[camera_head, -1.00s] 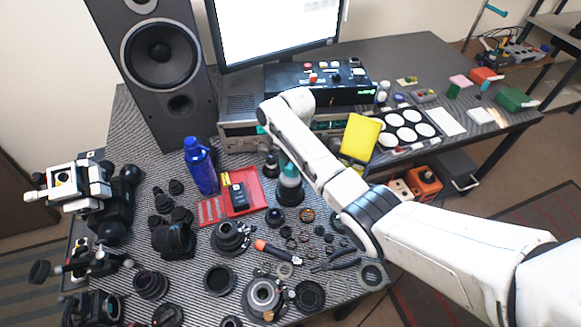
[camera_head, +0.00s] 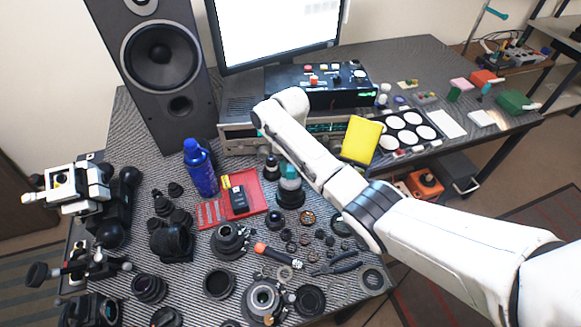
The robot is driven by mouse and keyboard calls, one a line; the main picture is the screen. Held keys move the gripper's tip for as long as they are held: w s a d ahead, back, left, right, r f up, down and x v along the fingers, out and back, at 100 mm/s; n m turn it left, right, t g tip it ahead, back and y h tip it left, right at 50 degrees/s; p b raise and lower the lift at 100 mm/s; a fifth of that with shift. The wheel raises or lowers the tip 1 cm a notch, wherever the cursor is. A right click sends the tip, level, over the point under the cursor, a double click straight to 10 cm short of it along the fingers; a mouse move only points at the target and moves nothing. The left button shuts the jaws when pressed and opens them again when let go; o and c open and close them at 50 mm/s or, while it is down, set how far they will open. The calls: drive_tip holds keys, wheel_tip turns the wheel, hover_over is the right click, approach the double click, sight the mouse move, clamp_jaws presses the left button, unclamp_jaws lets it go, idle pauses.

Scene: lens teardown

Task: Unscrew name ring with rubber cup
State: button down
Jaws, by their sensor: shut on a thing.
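My white arm reaches in from the right and hides most of its own end. My gripper (camera_head: 289,173) shows only as a small grey-and-teal part beside the arm, low over a dark round lens part (camera_head: 290,197). The gripper is shut on what seems to be the rubber cup, but its fingers and the cup are too small and covered to make out. I cannot tell whether the cup touches the name ring. The name ring is not discernible at this size.
A red tray (camera_head: 250,186) and a blue bottle (camera_head: 200,168) stand left of the gripper. Several small rings, an orange-handled screwdriver (camera_head: 275,254) and pliers (camera_head: 336,264) lie in front. A dark lens with a black rim (camera_head: 229,240) stands front left. A speaker (camera_head: 160,80) rises behind.

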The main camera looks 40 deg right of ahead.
drive_tip(key=shift+r+p, duration=1.15)
drive_tip(key=shift+r, duration=0.25)
